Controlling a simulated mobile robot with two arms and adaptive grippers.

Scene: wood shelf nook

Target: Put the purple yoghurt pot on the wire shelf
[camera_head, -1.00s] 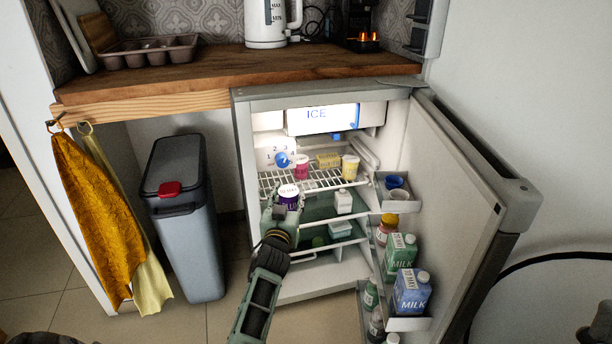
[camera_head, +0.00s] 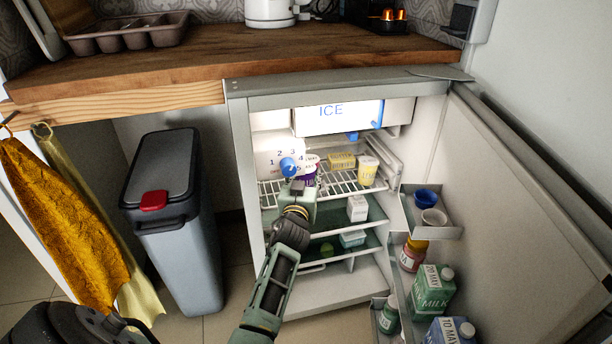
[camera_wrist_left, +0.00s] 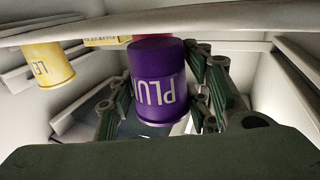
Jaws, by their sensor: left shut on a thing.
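The purple yoghurt pot (camera_head: 308,179), with PLUM lettering, is at the left half of the wire shelf (camera_head: 340,181) inside the open fridge. My left gripper (camera_head: 300,190) is shut on it. In the left wrist view the purple pot (camera_wrist_left: 157,88) sits between the two dark fingers. I cannot tell if its base touches the wires. The pink pot stands behind it and is mostly hidden; a sliver of it shows in the left wrist view (camera_wrist_left: 140,38). My right gripper is out of view.
The fridge door (camera_head: 520,200) stands open at right, holding pots and cartons. A bin (camera_head: 170,220) stands left.

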